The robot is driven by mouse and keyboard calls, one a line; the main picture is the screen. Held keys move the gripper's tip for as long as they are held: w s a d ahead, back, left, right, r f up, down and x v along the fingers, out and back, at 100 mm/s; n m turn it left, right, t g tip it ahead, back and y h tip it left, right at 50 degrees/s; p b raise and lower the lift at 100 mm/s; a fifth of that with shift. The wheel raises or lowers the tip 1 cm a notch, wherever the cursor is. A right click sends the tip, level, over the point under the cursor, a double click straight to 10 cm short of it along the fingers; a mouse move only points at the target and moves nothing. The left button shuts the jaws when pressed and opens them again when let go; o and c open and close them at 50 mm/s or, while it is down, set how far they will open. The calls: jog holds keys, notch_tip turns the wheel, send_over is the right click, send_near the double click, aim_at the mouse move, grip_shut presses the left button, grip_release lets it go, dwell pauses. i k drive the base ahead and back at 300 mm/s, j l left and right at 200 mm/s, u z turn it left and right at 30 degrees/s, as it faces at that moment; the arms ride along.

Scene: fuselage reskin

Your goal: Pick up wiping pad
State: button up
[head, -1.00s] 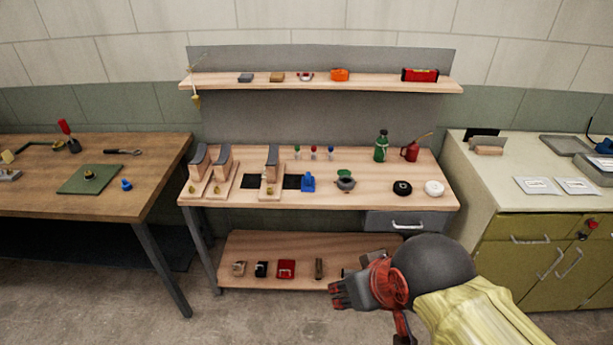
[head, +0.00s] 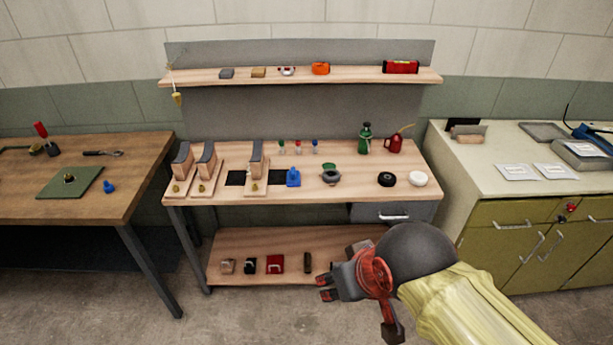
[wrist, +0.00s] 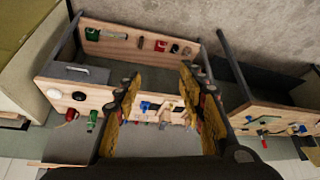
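No object is plainly marked as the wiping pad. Candidates are a white round pad-like disc (head: 418,179) at the right of the middle bench, and a grey block (head: 227,73) and a tan block (head: 259,72) on the upper shelf. The white disc also shows in the wrist view (wrist: 53,93), beside a black disc (wrist: 79,96). My gripper (head: 324,288) is in front of the bench's lower right part, below the bench top and apart from these things. In the wrist view my gripper (wrist: 161,72) has its two fingers spread, with nothing held between them.
The middle bench (head: 345,202) holds wooden stands, a blue item (head: 293,177), a green bottle (head: 365,139) and a red oil can (head: 394,143). Its lower shelf (head: 235,244) carries small items. A brown table (head: 130,185) stands left, an olive cabinet (head: 510,235) right.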

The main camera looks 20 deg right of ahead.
aim_at(293, 178)
jog(key=i+l, duration=1.45)
jog(key=i, duration=0.15)
jog(key=j+u, duration=0.05)
